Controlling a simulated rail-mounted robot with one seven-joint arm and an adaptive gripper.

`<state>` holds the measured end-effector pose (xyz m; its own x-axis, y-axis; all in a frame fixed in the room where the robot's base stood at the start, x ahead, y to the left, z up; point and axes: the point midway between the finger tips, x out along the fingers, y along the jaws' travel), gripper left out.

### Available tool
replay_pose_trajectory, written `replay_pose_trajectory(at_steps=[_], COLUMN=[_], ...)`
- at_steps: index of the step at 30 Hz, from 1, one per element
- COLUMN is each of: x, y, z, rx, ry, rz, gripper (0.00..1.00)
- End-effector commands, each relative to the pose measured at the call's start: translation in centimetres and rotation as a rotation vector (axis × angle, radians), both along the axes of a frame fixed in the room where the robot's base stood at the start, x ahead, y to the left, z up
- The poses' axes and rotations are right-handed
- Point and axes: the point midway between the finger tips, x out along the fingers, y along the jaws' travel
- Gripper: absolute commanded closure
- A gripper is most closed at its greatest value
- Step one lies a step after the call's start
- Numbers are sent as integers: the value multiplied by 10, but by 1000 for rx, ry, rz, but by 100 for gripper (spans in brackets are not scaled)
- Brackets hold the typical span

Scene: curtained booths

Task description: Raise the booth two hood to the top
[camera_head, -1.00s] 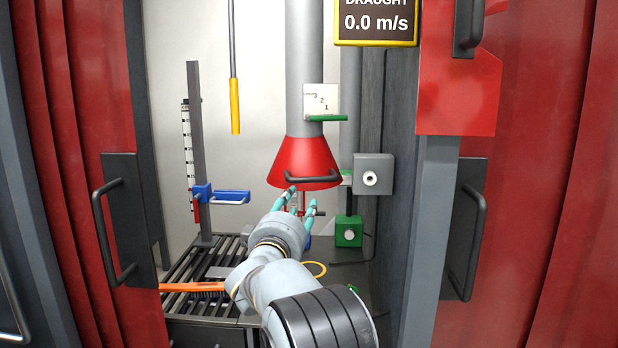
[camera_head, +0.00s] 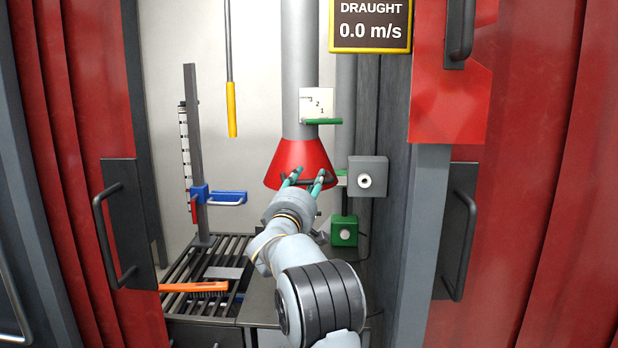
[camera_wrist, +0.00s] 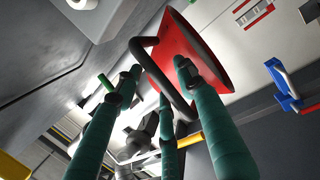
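The red conical hood (camera_head: 300,158) hangs at the lower end of a grey vertical duct (camera_head: 299,70). A dark bar handle is on its front near the lower rim; the handle (camera_wrist: 163,78) shows clearly in the wrist view, beside the red hood (camera_wrist: 196,50). My gripper (camera_head: 305,180) has its teal fingertips up at the handle. In the wrist view its fingers are spread, with the handle passing between them; I cannot tell whether they touch it.
A grey box with a round knob (camera_head: 368,176) and a green box (camera_head: 344,231) stand right of the hood. A post with a blue clamp (camera_head: 218,197) and an orange-handled brush (camera_head: 194,287) are left. The draught display (camera_head: 371,26) reads 0.0 m/s. Red curtains flank the opening.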

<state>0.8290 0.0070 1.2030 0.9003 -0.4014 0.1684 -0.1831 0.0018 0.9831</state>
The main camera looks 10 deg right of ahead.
Motion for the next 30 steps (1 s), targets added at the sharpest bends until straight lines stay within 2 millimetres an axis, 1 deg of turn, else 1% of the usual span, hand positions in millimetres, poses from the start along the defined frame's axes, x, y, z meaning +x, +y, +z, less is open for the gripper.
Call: replay_pose_trajectory(at_steps=[3,10,30], x=[4,4,4], y=[-1,-2,-2], z=[1,1,1], rx=[-1,-1,1], ry=[-1,-1,-1], rz=[1,1,0], gripper=[61,61,100])
